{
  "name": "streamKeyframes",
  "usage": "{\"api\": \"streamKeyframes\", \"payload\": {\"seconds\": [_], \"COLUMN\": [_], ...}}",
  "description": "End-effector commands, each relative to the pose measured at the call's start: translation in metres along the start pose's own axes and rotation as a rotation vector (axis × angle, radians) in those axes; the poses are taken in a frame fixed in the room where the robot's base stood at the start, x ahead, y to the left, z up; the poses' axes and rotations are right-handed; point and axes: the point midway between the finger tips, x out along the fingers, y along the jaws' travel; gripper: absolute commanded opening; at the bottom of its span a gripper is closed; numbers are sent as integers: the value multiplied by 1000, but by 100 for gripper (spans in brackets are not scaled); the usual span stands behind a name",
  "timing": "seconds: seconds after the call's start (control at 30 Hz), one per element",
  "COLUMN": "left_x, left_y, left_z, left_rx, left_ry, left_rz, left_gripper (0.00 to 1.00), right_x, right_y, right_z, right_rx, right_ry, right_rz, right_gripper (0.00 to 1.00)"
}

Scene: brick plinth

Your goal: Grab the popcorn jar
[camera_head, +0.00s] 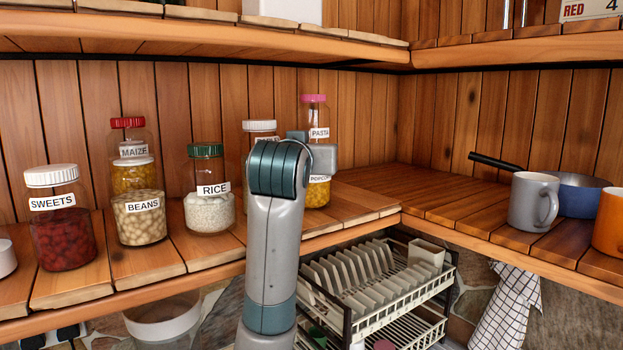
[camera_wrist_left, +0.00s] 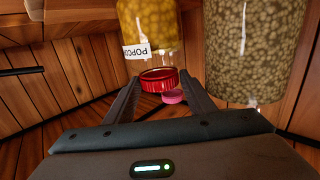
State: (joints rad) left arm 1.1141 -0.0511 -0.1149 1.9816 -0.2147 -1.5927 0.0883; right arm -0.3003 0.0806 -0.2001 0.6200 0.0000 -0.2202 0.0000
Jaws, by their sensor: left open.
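The popcorn jar (camera_head: 318,193) stands on the wooden shelf behind my left arm in the head view. Its yellow contents and part of its label show; my gripper hides its top. In the left wrist view the popcorn jar (camera_wrist_left: 152,32) appears upside down, with yellow kernels and a red lid. My left gripper (camera_wrist_left: 160,86) is open, its two fingers on either side of the lid in that view. I cannot tell whether they touch it. My left gripper (camera_head: 322,157) also shows partly in the head view, beyond my wrist. My right gripper is not in view.
A jar of greenish contents (camera_wrist_left: 256,45) stands close beside the right finger in the wrist view. The pink-lidded pasta jar (camera_head: 315,112) is behind the popcorn jar. The rice jar (camera_head: 208,195) is to the left. An upper shelf (camera_head: 200,35) overhangs; a dish rack (camera_head: 385,290) is below.

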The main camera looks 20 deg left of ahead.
Motion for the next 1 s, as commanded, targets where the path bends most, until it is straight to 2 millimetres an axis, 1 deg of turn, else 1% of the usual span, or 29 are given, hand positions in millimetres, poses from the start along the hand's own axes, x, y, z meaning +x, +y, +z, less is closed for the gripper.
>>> {"api": "streamKeyframes", "payload": {"seconds": [0.43, 0.63, 0.67, 1.0], "left_x": [0, 0, 0, 0], "left_y": [0, 0, 0, 0], "left_z": [0, 0, 0, -2], "left_rx": [0, -1, -1, -1], "left_ry": [0, 0, 0, 4], "left_rz": [0, 0, 0, 0], "left_gripper": [50, 2, 0, 0], "right_x": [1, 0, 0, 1], "right_y": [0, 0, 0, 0], "right_z": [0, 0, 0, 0], "right_rx": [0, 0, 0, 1], "right_ry": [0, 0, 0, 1], "right_rz": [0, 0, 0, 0], "right_gripper": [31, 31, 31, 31]}}
